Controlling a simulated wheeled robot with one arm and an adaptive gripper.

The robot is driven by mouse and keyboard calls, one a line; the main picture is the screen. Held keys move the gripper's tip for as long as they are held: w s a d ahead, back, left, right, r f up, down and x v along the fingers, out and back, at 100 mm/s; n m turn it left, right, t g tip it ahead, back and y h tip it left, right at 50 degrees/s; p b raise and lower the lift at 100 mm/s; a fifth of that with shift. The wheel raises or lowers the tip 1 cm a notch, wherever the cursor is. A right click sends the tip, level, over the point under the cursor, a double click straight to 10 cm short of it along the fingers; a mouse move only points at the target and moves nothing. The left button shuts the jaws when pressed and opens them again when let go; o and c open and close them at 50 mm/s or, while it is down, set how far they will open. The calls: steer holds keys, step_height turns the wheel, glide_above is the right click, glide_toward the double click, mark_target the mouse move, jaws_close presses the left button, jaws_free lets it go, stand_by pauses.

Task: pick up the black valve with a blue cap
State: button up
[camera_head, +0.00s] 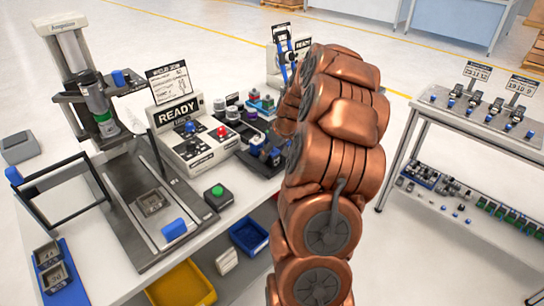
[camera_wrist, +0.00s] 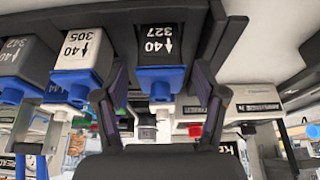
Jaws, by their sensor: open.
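In the wrist view, a black valve (camera_wrist: 160,45) marked "40 327" hangs at the top centre, with its blue cap (camera_wrist: 160,84) at the lower end. My gripper (camera_wrist: 160,82) is open, with one dark finger to the left of the blue cap and one to the right. A gap shows on both sides of the cap, and the fingers do not appear to touch it. How deep the valve sits between the fingers I cannot tell. In the head view, my copper-coloured arm hides my gripper, and I cannot make out this valve.
A white valve (camera_wrist: 83,52) marked "40 305", with a blue cap, is close to the left finger. A dark grey valve (camera_wrist: 22,58) is farther left. In the head view, a press stand (camera_head: 90,110) and control box (camera_head: 190,140) stand on the white table; another table (camera_head: 470,130) is right.

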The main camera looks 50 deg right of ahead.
steer(key=shift+f, duration=0.1)
steer(key=c, duration=1.3)
